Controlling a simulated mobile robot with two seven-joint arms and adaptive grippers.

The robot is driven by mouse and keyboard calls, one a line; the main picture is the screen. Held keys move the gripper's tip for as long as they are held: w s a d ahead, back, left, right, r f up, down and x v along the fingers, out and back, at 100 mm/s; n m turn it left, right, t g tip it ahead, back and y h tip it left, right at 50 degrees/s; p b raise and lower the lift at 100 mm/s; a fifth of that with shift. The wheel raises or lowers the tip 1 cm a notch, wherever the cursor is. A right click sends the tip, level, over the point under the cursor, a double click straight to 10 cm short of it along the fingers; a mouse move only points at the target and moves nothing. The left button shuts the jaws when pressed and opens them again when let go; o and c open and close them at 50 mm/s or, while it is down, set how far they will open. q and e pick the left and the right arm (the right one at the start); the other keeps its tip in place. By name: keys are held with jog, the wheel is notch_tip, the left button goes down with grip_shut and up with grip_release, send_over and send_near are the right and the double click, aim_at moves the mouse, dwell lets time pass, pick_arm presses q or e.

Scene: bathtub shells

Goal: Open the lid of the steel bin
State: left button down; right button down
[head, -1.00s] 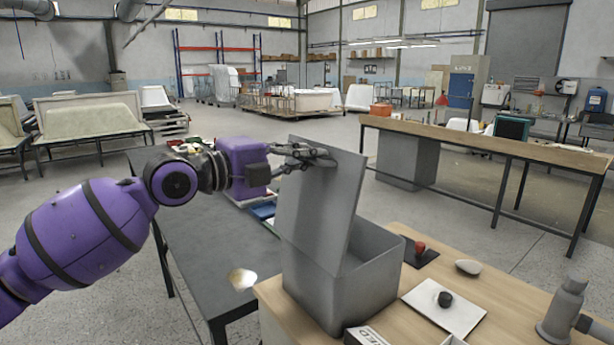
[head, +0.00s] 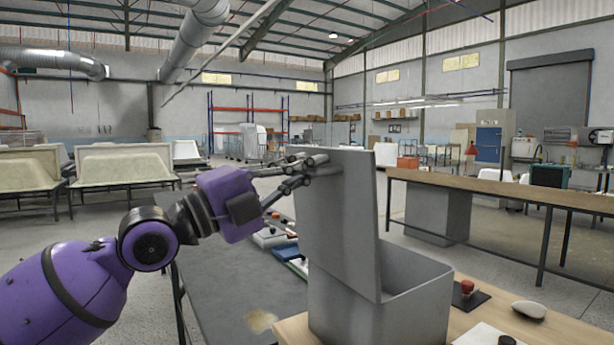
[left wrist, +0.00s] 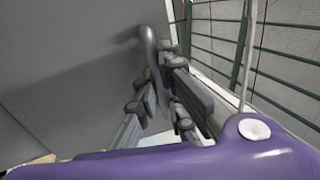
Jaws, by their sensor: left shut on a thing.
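The steel bin (head: 400,305) is a grey box standing on the wooden table. Its flat lid (head: 342,225) stands up nearly vertical at the bin's left side, and the bin's top is open on the right. In the left wrist view, the fingers (left wrist: 163,90) are shut on a curved grey handle (left wrist: 150,52) that stands out from the lid (left wrist: 70,60). The inside of the bin is mostly hidden. My right gripper is in no view.
The wooden table (head: 575,332) carries a red button on a dark plate (head: 467,290), a pale oval object (head: 529,309) and a white sheet (head: 487,334) with a black knob. A dark table (head: 235,290) lies left of the bin, with trays on it. A long workbench (head: 500,188) stands behind.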

pick_arm(q)
jog(key=c, duration=2.1)
grip_release()
jog(key=v, duration=1.2)
